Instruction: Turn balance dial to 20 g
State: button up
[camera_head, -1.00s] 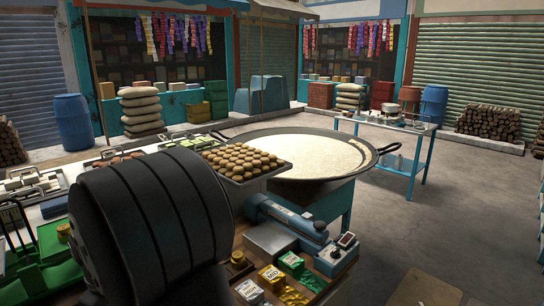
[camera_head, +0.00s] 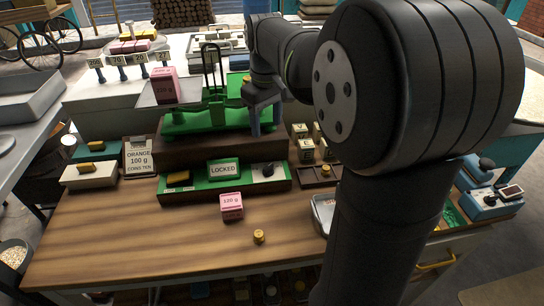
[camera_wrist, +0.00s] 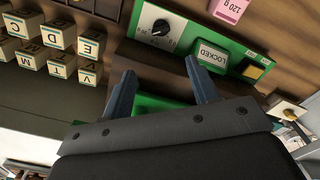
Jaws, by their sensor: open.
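The balance dial is a black knob on a white plate (camera_head: 267,171) at the right end of a green panel; it also shows in the wrist view (camera_wrist: 161,29). Its marks are too small to read surely. The panel's LOCKED sign (camera_head: 223,169) sits left of the dial. The green balance (camera_head: 212,116) stands on a wooden step behind the panel, with a pink block (camera_head: 165,86) on its left pan. My gripper (camera_head: 262,112) is above and behind the dial, beside the balance. In the wrist view my fingers (camera_wrist: 160,75) are apart, empty and not touching the dial.
A pink 120 g block (camera_head: 231,206) and a brass weight (camera_head: 259,237) stand on the wooden table before the panel. Lettered cubes (camera_wrist: 90,44) stand near the dial. The table's front left is clear.

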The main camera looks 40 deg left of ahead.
aim_at(268, 169)
notch_tip(268, 169, down, 13)
jog(key=shift+s+f, duration=0.15)
dwell(0.7)
